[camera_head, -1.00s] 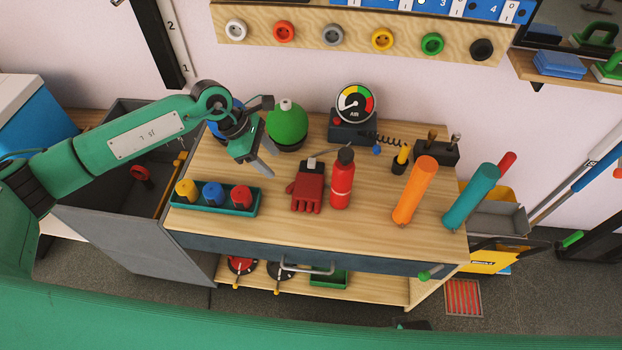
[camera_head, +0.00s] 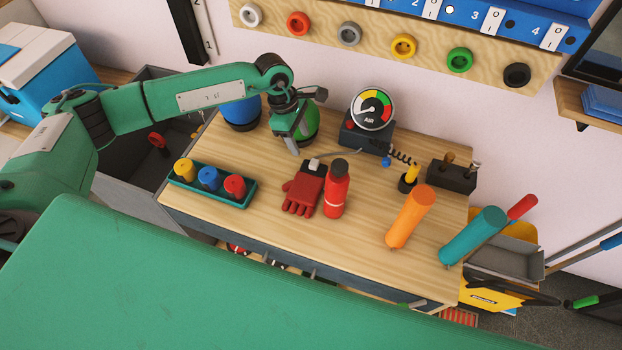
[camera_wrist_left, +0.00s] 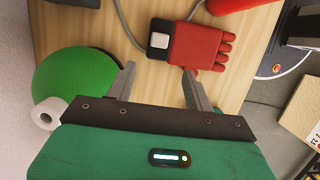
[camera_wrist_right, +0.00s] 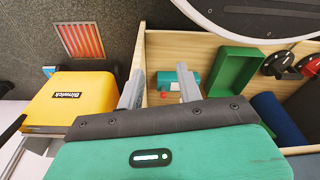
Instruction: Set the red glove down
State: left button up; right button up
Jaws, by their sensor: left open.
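The red glove (camera_head: 303,190) lies on the wooden bench top, with a white square on its cuff, just left of a red bottle (camera_head: 337,190). The left wrist view also shows the glove (camera_wrist_left: 196,45), apart from the fingers. My left gripper (camera_head: 296,146) is open and empty above the bench, behind and slightly left of the glove, in front of the green round object (camera_head: 311,122). In the left wrist view its fingers (camera_wrist_left: 158,86) are spread. My right gripper (camera_wrist_right: 160,92) shows only in its wrist view, fingers apart with nothing between them, over the bench's lower shelf.
A teal tray (camera_head: 247,201) with yellow, blue and red pieces stands left of the glove. An air gauge (camera_head: 372,110) stands behind it. The bench between bottle and orange cylinder is clear.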

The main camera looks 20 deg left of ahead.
aim_at(314, 162)
pick_arm(q)
jog(key=x, duration=0.3)
jog(key=shift+w+d+f, duration=0.15)
jog(key=shift+d+f, duration=0.4)
jog(key=shift+f, duration=0.2)
jog(key=x, duration=0.1)
jog(key=p+x, duration=0.1)
jog(key=x, duration=0.1)
jog(key=shift+d+f, duration=0.2)
jog(key=shift+d, duration=0.25)
jog(key=shift+f, duration=0.35)
pick_arm(e)
jog(key=f, duration=0.1)
jog(key=s+f, duration=0.1)
jog(key=f, duration=0.1)
jog(key=shift+s+d, duration=0.2)
jog(key=shift+d, duration=0.2)
pick_arm(q)
jog(key=shift+c, duration=0.4)
grip_shut()
